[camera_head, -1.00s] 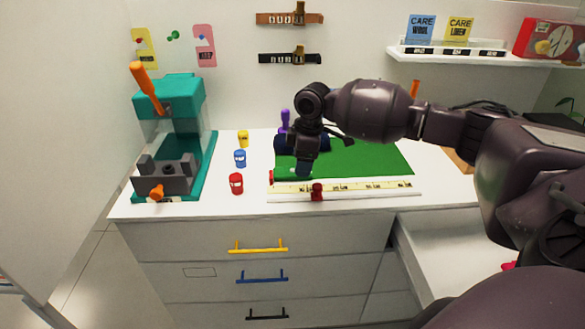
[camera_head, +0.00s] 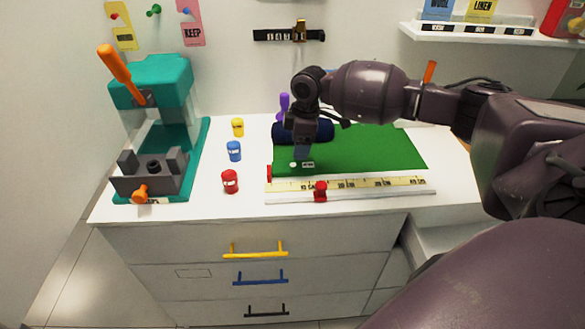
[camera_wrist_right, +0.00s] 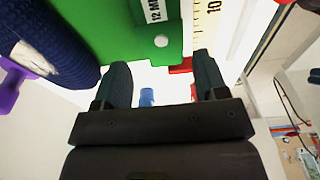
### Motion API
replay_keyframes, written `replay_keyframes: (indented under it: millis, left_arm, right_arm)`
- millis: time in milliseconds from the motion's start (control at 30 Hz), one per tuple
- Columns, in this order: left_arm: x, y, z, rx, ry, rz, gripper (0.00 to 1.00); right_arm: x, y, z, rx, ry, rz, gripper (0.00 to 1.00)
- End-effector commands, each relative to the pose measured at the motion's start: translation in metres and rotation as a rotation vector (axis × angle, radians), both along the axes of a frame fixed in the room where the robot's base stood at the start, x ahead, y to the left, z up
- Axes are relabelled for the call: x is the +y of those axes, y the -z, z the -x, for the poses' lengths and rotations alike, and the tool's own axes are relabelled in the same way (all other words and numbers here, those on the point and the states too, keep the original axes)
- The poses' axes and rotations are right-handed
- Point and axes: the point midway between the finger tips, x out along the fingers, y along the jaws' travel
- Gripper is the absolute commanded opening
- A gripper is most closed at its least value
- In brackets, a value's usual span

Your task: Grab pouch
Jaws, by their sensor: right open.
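A dark blue rolled item (camera_head: 324,131), which looks like the pouch, lies at the back left of the green mat (camera_head: 375,150) on the white counter. A purple piece (camera_head: 284,104) stands up behind its left end. My right gripper (camera_head: 303,154) points down just in front of the roll and hides part of it. In the right wrist view, the gripper (camera_wrist_right: 163,78) is open with nothing between its fingers. The blue textured roll (camera_wrist_right: 50,42) is at the upper left there, apart from the fingers. My left gripper is not in view.
A yellow ruler on a rail with a red slider (camera_head: 320,191) runs along the mat's front edge. Red (camera_head: 230,181), blue (camera_head: 233,151) and yellow (camera_head: 237,127) small containers stand left of the mat. A teal press (camera_head: 165,120) with orange handles stands farther left.

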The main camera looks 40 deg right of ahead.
Motion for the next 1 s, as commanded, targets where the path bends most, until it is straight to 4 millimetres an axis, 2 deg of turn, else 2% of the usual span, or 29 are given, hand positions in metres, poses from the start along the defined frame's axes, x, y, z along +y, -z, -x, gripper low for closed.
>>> replay_keyframes:
  millis: [33, 100, 367, 633, 900, 1000]
  left_arm:
    - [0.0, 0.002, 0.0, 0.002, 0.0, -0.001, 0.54]
    - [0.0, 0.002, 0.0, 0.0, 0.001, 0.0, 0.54]
    - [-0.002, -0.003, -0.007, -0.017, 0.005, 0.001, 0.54]
    - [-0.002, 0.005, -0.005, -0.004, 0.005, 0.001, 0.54]
    - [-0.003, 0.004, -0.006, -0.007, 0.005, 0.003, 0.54]
    - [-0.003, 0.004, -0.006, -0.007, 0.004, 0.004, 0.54]
  right_arm:
    - [0.001, 0.01, 0.0, 0.004, 0.001, 0.0, 0.66]
    - [0.001, 0.016, -0.001, 0.002, 0.001, 0.001, 0.66]
    - [0.007, 0.031, -0.003, 0.001, 0.0, -0.001, 0.66]
    - [0.015, 0.066, -0.007, 0.003, 0.001, 0.001, 0.66]
    - [0.015, 0.069, -0.008, -0.001, 0.0, 0.001, 0.66]
    - [0.015, 0.069, -0.008, -0.001, 0.0, 0.001, 0.52]
